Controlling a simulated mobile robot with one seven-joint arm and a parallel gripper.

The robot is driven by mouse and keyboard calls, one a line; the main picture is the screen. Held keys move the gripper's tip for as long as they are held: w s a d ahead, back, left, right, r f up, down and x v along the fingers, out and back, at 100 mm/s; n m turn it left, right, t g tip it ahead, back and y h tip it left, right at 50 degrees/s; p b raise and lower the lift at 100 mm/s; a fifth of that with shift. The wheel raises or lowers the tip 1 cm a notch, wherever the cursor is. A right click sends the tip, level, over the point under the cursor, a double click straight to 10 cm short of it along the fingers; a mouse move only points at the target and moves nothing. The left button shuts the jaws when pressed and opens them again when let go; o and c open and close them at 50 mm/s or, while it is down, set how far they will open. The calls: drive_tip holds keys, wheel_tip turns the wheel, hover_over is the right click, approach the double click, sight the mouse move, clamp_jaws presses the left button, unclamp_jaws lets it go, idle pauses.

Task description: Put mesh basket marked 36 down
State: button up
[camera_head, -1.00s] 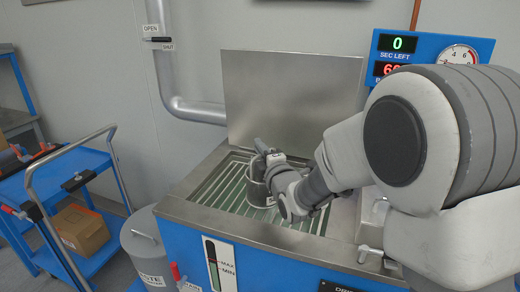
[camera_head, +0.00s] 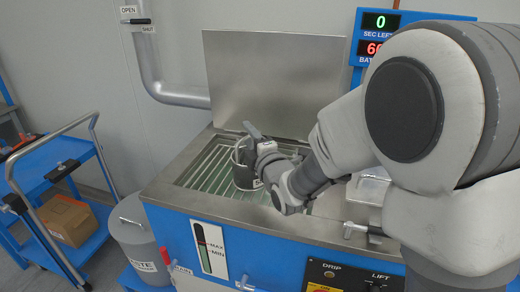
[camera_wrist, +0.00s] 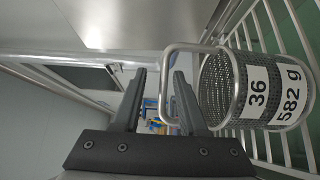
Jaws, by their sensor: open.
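The mesh basket (camera_wrist: 222,85) is a grey metal mesh cylinder with white labels reading 36 and 582 g, and a wire handle (camera_wrist: 166,70) at its side. In the head view the basket (camera_head: 243,166) is on the slatted rack of the open tank, partly hidden by my gripper and arm. My gripper (camera_wrist: 160,85) is open. Its two fingers stand apart in the wrist view, with the handle at the right-hand finger; I cannot tell whether they touch. In the head view my gripper (camera_head: 254,140) is right beside the basket.
The slatted rack (camera_head: 200,175) has bare slats left of the basket. The raised metal lid (camera_head: 272,82) stands behind it. A bin (camera_head: 135,240) and a blue cart (camera_head: 85,159) with a cardboard box (camera_head: 68,219) are at the left.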

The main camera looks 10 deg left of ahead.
drive_tip(key=s+d+m+g+h, duration=0.2)
drive_tip(key=s+d+m+h, duration=0.2)
drive_tip(key=s+d+m, duration=0.45)
drive_tip(key=s+d+m+g+h, duration=0.25)
drive_tip(key=s+d+m, duration=0.2)
drive_tip(key=d, duration=0.65)
drive_tip(key=s+d+m+g+h, duration=0.1)
drive_tip(key=s+d+m+g, duration=0.1)
drive_tip(key=s+m, duration=0.3)
drive_tip(key=s+d+m+g+h, duration=0.1)
drive_tip(key=s+d+m+g, duration=0.2)
drive_tip(key=s, duration=0.9)
drive_tip(key=d+m, duration=0.2)
drive_tip(key=m, duration=0.1)
drive_tip(key=shift+f+h, duration=0.25)
drive_tip(key=shift+h, duration=0.1)
wheel_tip(320, 180, up, 13)
drive_tip(key=p, duration=1.3)
drive_tip(key=shift+r, duration=0.15)
